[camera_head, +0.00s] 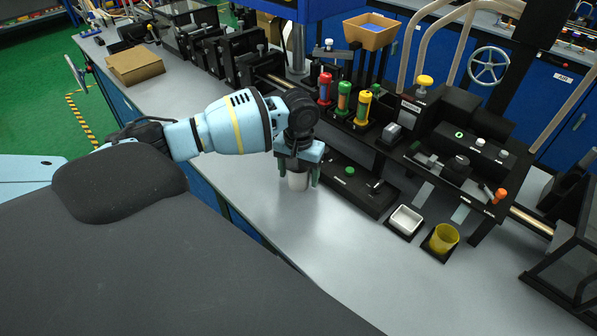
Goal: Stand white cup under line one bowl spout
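No bowl or spout marked line one can be made out. Two pale metal chutes, one at the left (424,193) and one at the right (460,213), slope down from the black machine (450,145). My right gripper is not in view.
A white square dish (405,221) and a yellow cup (443,238) sit on black pads in front of the machine. A black panel with a green button (349,170) is right of my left gripper. The front of the bench (350,265) is clear.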

